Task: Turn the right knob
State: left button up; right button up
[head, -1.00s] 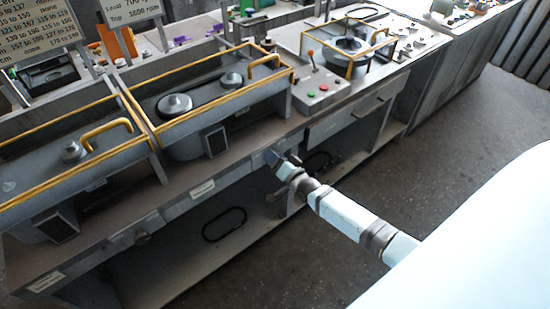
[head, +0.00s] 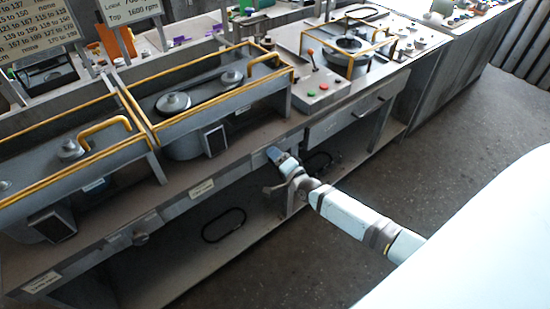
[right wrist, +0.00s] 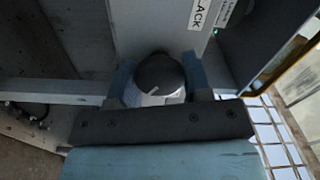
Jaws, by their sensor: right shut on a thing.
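The right knob (right wrist: 160,74) is a dark, rounded knob with a pale pointer line, on the grey bench front. My right gripper (right wrist: 158,77) has one blue finger on each side of the knob and is shut on it. In the head view my right gripper (head: 275,154) reaches the front edge of the bench and hides this knob. Another knob (head: 141,238) sits further left on the same front panel. My left gripper is not in view.
Yellow-railed machine housings with pulleys (head: 174,103) stand on the bench above the panel. A control box (head: 320,92) with buttons and a lever is to the right. A drawer front (head: 340,122) adjoins the gripper. Open floor (head: 460,170) lies at right.

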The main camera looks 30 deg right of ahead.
jog(key=o, duration=0.9)
jog(key=s, duration=0.9)
jog(key=s+d, duration=0.1)
jog(key=s, duration=0.4)
jog(key=shift+b, duration=0.3)
jog(key=shift+w, duration=0.1)
jog(key=s+a+r+n+g+p, duration=0.1)
jog(key=s+a+n+g+p, duration=0.1)
jog(key=s+a+n+p, duration=0.1)
jog(key=s+a+r+n+g+y+p, duration=0.1)
jog(key=s+a+r+n+g+p, duration=0.1)
jog(key=s+a+n, duration=0.4)
jog(key=s+a+r+n+g+y+p, duration=0.1)
jog(key=s+a+n+g+p, duration=0.2)
jog(key=a+n, duration=0.5)
jog(key=shift+s+a+r+p, duration=0.25)
jog(key=shift+s+p, duration=0.15)
jog(key=shift+s, duration=0.1)
jog(key=shift+s+a+r+p, duration=0.15)
jog(key=shift+s+a+p, duration=0.1)
jog(key=shift+s+p, duration=0.15)
